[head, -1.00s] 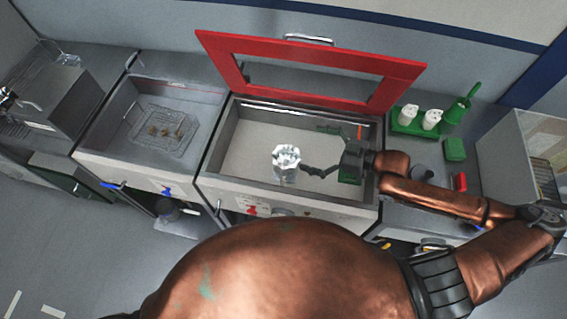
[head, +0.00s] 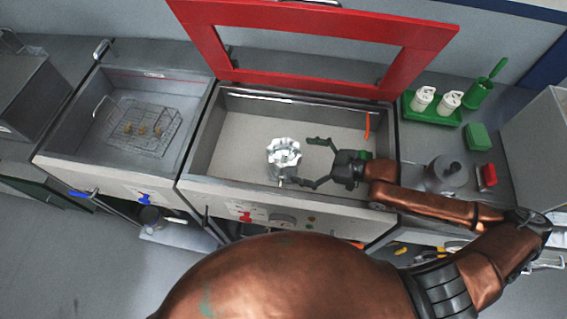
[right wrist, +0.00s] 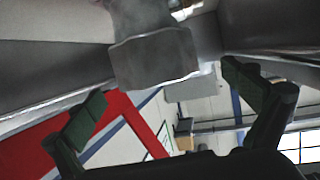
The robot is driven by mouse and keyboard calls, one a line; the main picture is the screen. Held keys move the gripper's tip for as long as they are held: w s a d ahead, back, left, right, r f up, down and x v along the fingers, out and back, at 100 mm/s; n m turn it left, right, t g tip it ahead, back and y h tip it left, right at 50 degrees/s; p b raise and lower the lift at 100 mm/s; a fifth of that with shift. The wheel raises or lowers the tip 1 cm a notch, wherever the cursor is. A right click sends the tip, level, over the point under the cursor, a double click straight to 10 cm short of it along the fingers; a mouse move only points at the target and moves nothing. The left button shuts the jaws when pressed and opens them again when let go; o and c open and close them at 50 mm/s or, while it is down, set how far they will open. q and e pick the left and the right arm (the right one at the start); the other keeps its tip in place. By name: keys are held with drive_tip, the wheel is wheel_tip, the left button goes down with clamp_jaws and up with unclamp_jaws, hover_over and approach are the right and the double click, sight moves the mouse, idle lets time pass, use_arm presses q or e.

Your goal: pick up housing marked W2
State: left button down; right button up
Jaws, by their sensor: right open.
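A silvery metal housing (head: 284,150) with a lobed, flower-like rim stands in the open sink-like basin in the head view. No W2 mark is readable on it. My right gripper (head: 302,160) is open and empty, just right of the housing, its fingers pointing left at it. The nearer finger reaches to the housing's lower right edge; contact cannot be told. In the right wrist view, a grey metal body, likely the housing (right wrist: 155,60), sits ahead, between the spread fingers (right wrist: 165,95). My left gripper is out of view.
The basin (head: 235,150) has grey walls around it and a raised red-framed lid (head: 310,82) behind. A second basin at left holds a wire basket (head: 130,150). At right stand a green tray with white bottles (head: 422,100), a grey flask (head: 443,175) and a red block (head: 487,175).

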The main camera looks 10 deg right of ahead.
sight(273, 151)
drive_tip(key=shift+w+b+x, duration=0.15)
drive_tip(key=shift+x, duration=1.4)
drive_tip(key=shift+w+b+x, duration=0.15)
drive_tip(key=shift+x, duration=1.35)
drive_tip(key=shift+d+r, duration=0.15)
drive_tip(key=c, duration=2.1)
drive_tip(key=shift+r, duration=0.2)
